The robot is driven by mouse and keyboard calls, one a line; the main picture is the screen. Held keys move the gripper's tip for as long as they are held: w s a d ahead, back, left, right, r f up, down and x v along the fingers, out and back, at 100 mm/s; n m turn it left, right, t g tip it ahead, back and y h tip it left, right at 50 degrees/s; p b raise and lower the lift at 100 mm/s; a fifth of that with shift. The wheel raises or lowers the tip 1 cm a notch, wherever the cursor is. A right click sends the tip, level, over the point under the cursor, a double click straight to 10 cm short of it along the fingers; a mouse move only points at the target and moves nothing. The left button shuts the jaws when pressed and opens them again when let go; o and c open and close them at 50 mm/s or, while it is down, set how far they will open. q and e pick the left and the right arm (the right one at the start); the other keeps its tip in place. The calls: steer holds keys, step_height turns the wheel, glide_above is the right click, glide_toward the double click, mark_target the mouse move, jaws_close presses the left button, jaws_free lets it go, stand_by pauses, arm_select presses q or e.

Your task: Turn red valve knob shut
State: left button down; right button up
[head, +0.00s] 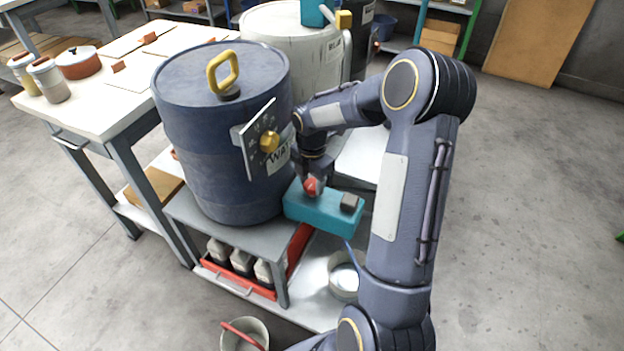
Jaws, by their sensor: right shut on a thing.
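The red valve knob (311,187) sits on top of a teal block (322,211) that juts out at the right of a dark blue drum (212,140). My right gripper (313,181) points down over the knob and is shut on it. The fingers and wrist partly cover the knob, so its turn angle cannot be read. A dark grey piece (349,202) is on the block to the right of the knob. My left gripper is not in view.
The drum stands on a grey stand (188,208) with a yellow handle (223,72) on its lid and a dial plate (258,139) on its side. A red tray (243,281) with bottles is below. A bucket (245,334) stands on the floor. A white-topped table (112,80) is at left.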

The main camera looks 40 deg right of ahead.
steer(key=m+p, duration=0.1)
steer(key=m, duration=0.2)
steer(key=shift+r+m, duration=0.1)
steer(key=shift+m, duration=0.2)
steer(key=m+p, duration=0.1)
steer(key=m, duration=0.3)
steer(key=shift+w+m, duration=0.1)
steer(key=shift+m, duration=0.2)
steer(key=m, duration=0.4)
steer(key=shift+p, duration=0.35)
steer(key=shift+d+m, duration=0.15)
steer(key=shift+m, duration=1.95)
steer(key=o, duration=1)
steer(key=shift+c, duration=0.2)
